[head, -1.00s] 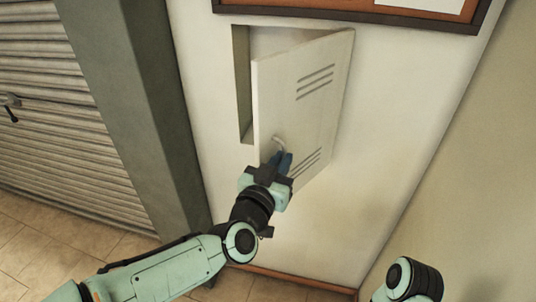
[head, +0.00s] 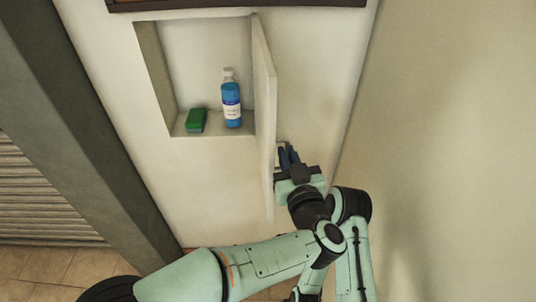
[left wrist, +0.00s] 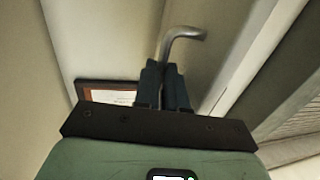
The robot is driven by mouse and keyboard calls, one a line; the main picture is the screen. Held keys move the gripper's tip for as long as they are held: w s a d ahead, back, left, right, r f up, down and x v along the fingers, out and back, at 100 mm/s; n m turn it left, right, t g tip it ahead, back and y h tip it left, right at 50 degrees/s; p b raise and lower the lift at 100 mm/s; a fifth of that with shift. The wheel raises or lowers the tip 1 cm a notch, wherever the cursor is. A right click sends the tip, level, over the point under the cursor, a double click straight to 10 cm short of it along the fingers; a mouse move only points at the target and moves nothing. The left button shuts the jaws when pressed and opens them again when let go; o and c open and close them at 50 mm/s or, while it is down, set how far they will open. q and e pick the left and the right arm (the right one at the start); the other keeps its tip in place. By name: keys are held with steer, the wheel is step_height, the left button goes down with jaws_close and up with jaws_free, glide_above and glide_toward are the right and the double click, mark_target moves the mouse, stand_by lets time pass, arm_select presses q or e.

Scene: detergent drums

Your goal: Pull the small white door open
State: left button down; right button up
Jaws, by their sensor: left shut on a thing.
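The small white door (head: 264,110) stands wide open, seen almost edge-on in the head view, with its hinge side at the right of the wall recess (head: 190,60). My left gripper (head: 288,155) is at the right of the door, on its outer face. In the left wrist view its dark fingers (left wrist: 165,88) are shut on the bent grey metal door handle (left wrist: 182,38), whose upper end sticks out above them. In the head view the handle is mostly hidden by the fingers. My right gripper is not in view.
In the recess stand a blue bottle (head: 232,105) with a pale cap and a green block like a sponge (head: 196,120). A side wall (head: 450,130) is close at the right of my arms. A grey pillar (head: 80,130) and a shutter (head: 40,200) are at the left.

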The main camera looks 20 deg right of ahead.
arm_select(q)
steer(key=shift+w+d+r+n+y, duration=0.15)
steer(key=shift+d+r+n+y, duration=0.15)
steer(key=shift+d+y, duration=0.3)
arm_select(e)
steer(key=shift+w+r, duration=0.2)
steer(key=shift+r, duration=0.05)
arm_select(q)
steer(key=c, duration=1.2)
jaws_free()
steer(key=shift+w+f, duration=0.1)
steer(key=shift+f, duration=0.1)
steer(key=shift+s+a+b, duration=0.25)
steer(key=shift+s+b, duration=0.3)
steer(key=shift+s, duration=1.7)
steer(key=shift+s+a+b, duration=0.2)
steer(key=shift+s+b, duration=0.35)
steer(key=shift+s, duration=1.65)
steer(key=shift+s+a+b, duration=0.25)
steer(key=shift+s+b, duration=0.3)
steer(key=shift+s, duration=1.7)
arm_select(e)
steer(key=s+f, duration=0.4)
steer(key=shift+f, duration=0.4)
